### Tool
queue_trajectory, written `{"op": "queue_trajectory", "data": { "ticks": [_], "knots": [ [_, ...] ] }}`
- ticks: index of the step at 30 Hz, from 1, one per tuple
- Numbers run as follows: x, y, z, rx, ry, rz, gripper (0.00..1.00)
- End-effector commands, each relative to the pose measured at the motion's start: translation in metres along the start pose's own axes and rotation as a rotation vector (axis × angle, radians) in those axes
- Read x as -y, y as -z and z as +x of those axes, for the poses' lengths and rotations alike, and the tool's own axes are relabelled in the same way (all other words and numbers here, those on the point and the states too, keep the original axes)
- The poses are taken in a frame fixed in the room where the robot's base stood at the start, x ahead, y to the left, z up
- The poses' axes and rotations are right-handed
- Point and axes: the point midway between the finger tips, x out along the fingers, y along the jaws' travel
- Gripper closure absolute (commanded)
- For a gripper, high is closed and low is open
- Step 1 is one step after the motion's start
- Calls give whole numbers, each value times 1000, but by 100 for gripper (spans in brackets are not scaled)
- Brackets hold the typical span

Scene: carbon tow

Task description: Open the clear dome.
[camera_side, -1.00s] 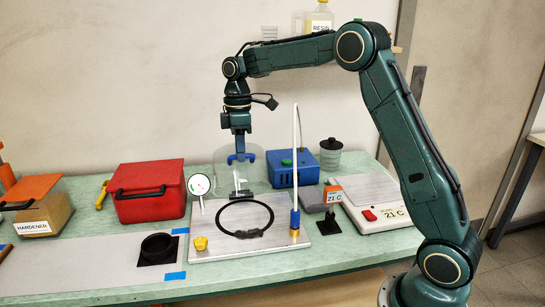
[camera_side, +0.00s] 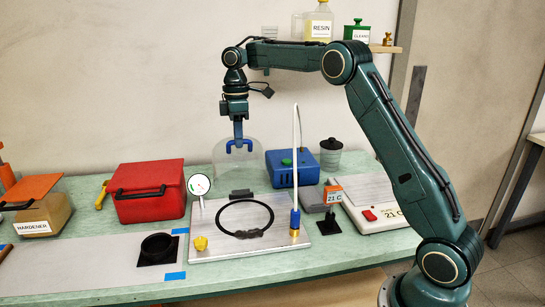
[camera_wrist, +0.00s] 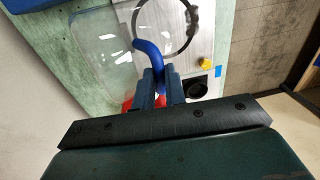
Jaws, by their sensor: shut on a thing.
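The clear dome (camera_side: 223,172) stands tipped up at the back edge of the metal plate (camera_side: 212,240), away from the black ring (camera_side: 222,218) that lies bare on the plate. A dark hinge block (camera_side: 241,193) shows at its base. My gripper (camera_side: 238,138) is shut on the dome's blue handle (camera_side: 249,147) at the upper part of the dome. In the wrist view the curved handle (camera_wrist: 147,52) rises from between my fingers (camera_wrist: 159,88), and the dome (camera_wrist: 100,45) spreads to the left. The dome's far edge is hard to make out.
A dial gauge (camera_side: 199,185) and a yellow knob (camera_side: 201,243) are at the plate's left, a white hose (camera_side: 295,140) at its right. A blue pump (camera_side: 290,170) stands behind right, a red box (camera_side: 150,193) to the left. Wall lies close behind.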

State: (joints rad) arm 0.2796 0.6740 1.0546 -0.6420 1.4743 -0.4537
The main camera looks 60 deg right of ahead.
Motion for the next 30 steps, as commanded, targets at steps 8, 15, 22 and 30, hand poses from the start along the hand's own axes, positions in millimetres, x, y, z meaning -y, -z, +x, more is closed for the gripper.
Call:
{"op": "queue_trajectory", "data": {
  "ticks": [8,15,22,30],
  "knots": [
    [-1,-3,10,11,20,6,76],
    [-1,-2,7,9,14,3,66],
    [0,-1,6,7,12,1,66],
    [8,1,8,4,16,1,66]
  ]
}}
